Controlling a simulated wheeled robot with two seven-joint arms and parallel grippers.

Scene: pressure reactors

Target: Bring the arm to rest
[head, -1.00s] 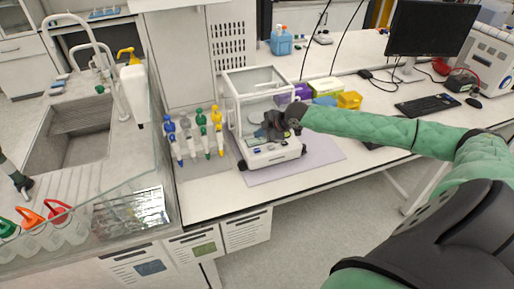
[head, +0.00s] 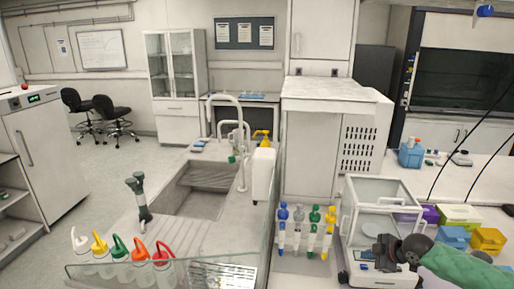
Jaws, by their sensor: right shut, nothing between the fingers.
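My right arm, in a green sleeve (head: 450,268), comes in from the lower right in the head view. My dark right gripper (head: 384,251) is in front of the analytical balance (head: 372,191), a white instrument with a clear glass draft shield. The gripper is shut with nothing in it, and it hides part of the balance's lower front. I cannot tell whether it touches the balance. My left gripper is not in view.
A rack of pipettes (head: 298,228) with coloured tops stands left of the balance. Purple, blue and yellow boxes (head: 487,239) sit to its right. Farther left are a sink (head: 195,195), a dark upright fixture (head: 138,198) and several wash bottles (head: 121,247). Open floor lies beyond, at left.

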